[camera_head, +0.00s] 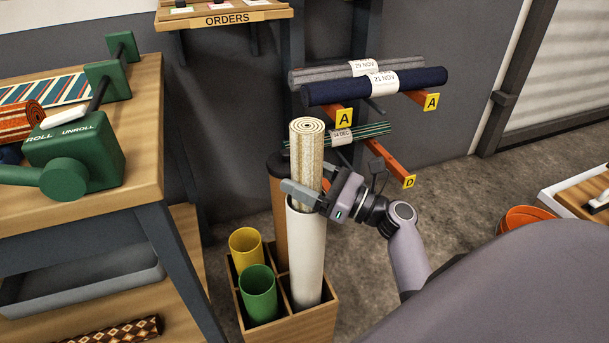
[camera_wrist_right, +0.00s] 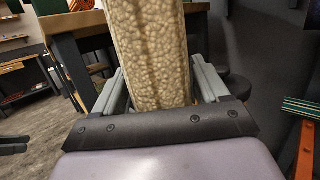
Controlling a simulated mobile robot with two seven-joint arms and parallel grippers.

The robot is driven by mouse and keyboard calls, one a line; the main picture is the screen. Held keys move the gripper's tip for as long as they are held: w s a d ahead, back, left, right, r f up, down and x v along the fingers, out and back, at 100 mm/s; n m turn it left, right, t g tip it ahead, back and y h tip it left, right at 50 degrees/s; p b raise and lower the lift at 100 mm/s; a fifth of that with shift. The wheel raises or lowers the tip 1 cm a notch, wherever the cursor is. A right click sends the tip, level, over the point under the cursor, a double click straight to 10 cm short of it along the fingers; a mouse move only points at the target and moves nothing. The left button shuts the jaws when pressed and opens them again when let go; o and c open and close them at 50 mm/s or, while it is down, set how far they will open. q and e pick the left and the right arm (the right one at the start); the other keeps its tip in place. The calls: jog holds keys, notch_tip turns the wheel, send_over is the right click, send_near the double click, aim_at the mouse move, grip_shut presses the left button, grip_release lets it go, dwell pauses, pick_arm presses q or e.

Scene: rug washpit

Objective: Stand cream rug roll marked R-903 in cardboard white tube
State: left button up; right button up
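The cream rug roll (camera_head: 307,150) is upright, its spiral end on top, in the head view. Its lower end is hidden at or behind the mouth of the white cardboard tube (camera_head: 308,255); I cannot tell how far inside it sits. The tube stands in a compartment of the wooden crate (camera_head: 312,326). My right gripper (camera_head: 308,194) is at the roll's lower visible part, just above the tube's rim. In the right wrist view the roll (camera_wrist_right: 150,50) stands between the two fingers, but contact is not clear. The R-903 mark is not visible. My left gripper is not in view.
A yellow tube (camera_head: 246,245) and a green tube (camera_head: 258,290) share the crate, with a dark-topped brown tube behind. A workbench (camera_head: 150,130) with a green roller stands left. Rolls lie on orange wall arms (camera_head: 396,165) behind. An orange bucket (camera_head: 524,217) is right.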

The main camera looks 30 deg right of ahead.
aim_at(320, 187)
jog(key=shift+o, duration=1.2)
jog(key=shift+f, duration=0.35)
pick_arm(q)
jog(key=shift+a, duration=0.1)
pick_arm(e)
jog(key=shift+s+f, duration=0.1)
jog(key=shift+f, duration=0.05)
jog(key=v, duration=0.6)
jog(key=shift+s+r, duration=0.2)
jog(key=shift+s, duration=0.1)
jog(key=shift+s+d+f, duration=0.15)
jog(key=shift+s+d, duration=0.05)
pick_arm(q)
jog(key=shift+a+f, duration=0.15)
pick_arm(e)
jog(key=shift+r, duration=0.3)
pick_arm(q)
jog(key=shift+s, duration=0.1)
pick_arm(e)
jog(key=shift+d, duration=0.1)
